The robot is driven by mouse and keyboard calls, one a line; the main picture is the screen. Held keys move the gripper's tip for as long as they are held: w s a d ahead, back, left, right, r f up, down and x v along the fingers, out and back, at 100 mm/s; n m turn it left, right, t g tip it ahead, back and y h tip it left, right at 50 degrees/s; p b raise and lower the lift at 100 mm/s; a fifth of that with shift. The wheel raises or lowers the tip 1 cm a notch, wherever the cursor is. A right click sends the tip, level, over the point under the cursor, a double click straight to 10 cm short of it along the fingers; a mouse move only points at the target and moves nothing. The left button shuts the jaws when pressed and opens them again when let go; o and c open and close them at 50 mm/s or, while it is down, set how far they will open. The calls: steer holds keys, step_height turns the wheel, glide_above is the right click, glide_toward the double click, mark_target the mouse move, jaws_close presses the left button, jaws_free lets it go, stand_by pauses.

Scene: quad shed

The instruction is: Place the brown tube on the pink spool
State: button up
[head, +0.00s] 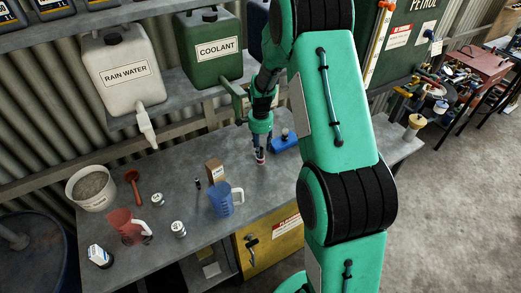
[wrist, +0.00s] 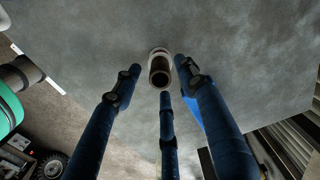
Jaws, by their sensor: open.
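The brown tube (wrist: 160,78) shows end-on in the wrist view, its dark open end facing the camera. A pale pinkish-white ring, which looks like the pink spool (wrist: 157,51), shows just behind its far end. The tube seems to stand on the spool, but their contact is hidden. My gripper (wrist: 158,75) is open, its three dark blue fingers spread around the tube with gaps at the sides. In the head view my gripper (head: 260,150) is low over the bench, just above the small pale and reddish spool (head: 260,161); the tube is hard to make out there.
A blue object (head: 285,142) lies close right of my gripper. A cardboard box (head: 214,172) and a blue jug (head: 222,200) stand to its left. A red jug (head: 125,226), several cans and a bucket (head: 80,196) are farther left. The COOLANT canister (head: 208,50) stands on the shelf above.

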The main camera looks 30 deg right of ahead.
step_height(320, 180, up, 10)
steer(key=shift+r, duration=0.15)
stand_by(0.3)
steer(key=shift+s+d, duration=0.1)
stand_by(0.7)
steer(key=s+d+r+n+h+b, duration=0.1)
steer(key=s+d+r+n, duration=0.2)
steer(key=s, duration=0.6)
steer(key=s+a+r+n+t+b, duration=0.3)
steer(key=s+a+r+n, duration=0.3)
steer(key=s+a+r, duration=0.7)
steer(key=s+a+r+n+t+b, duration=0.1)
steer(key=s+a+r+n, duration=0.1)
steer(key=s+a, duration=0.3)
steer(key=s+a+r+n+t+y+b, duration=0.1)
steer(key=s+a+n, duration=0.3)
steer(key=s, duration=0.5)
steer(key=shift+a+r+t+b, duration=0.3)
steer(key=shift+a+r+b, duration=0.2)
steer(key=shift+a, duration=0.1)
